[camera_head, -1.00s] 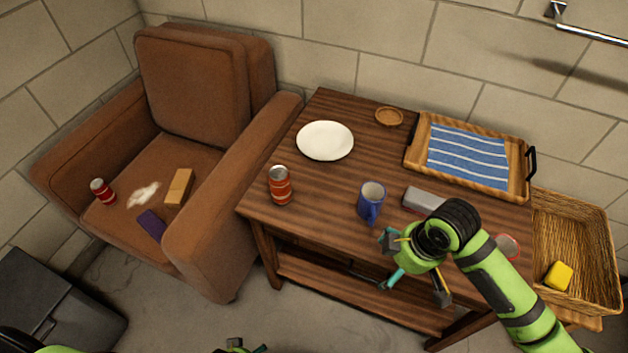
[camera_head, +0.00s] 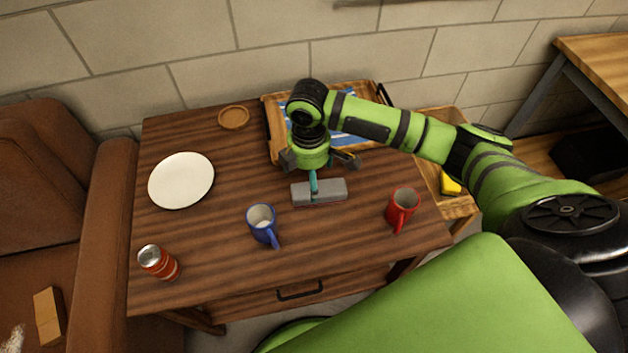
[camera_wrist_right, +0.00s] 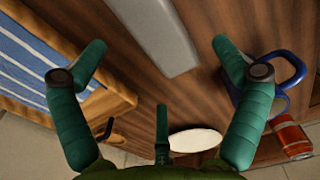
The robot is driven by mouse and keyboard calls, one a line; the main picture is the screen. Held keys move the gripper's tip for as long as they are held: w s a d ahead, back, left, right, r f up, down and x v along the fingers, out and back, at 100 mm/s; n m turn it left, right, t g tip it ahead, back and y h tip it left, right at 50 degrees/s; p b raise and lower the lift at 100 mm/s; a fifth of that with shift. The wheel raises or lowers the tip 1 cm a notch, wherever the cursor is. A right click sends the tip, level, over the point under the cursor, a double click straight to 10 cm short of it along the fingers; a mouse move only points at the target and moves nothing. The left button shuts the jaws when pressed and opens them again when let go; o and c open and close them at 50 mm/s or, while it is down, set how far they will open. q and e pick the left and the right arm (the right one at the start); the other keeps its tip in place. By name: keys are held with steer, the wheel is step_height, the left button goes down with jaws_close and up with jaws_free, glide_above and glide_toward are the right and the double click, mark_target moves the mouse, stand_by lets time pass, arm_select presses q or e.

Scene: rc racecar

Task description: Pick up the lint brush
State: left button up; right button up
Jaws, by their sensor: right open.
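A grey oblong item (camera_head: 322,192), which looks like the lint brush, lies flat on the wooden table (camera_head: 200,235) in front of the tray. It also shows pale grey at the top of the right wrist view (camera_wrist_right: 158,32). My right gripper (camera_head: 314,180) hangs right over it from behind, one teal finger overlapping it in the head view. In the wrist view my right gripper (camera_wrist_right: 160,62) has its fingers spread wide, with nothing held. The lint brush lies toward the gap between them; contact cannot be told. My left gripper is not in view.
A blue mug (camera_head: 262,225) stands left of the brush and a red mug (camera_head: 402,208) right of it. A tray (camera_head: 279,140) with a striped cloth lies behind. A white plate (camera_head: 181,180), red can (camera_head: 158,262) and small brown dish (camera_head: 233,117) are further left.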

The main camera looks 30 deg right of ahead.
mark_target(319, 193)
steer(key=f, duration=0.5)
steer(key=shift+d+f, duration=0.1)
steer(key=shift+d, duration=0.3)
steer(key=shift+s, duration=0.1)
steer(key=c, duration=1.3)
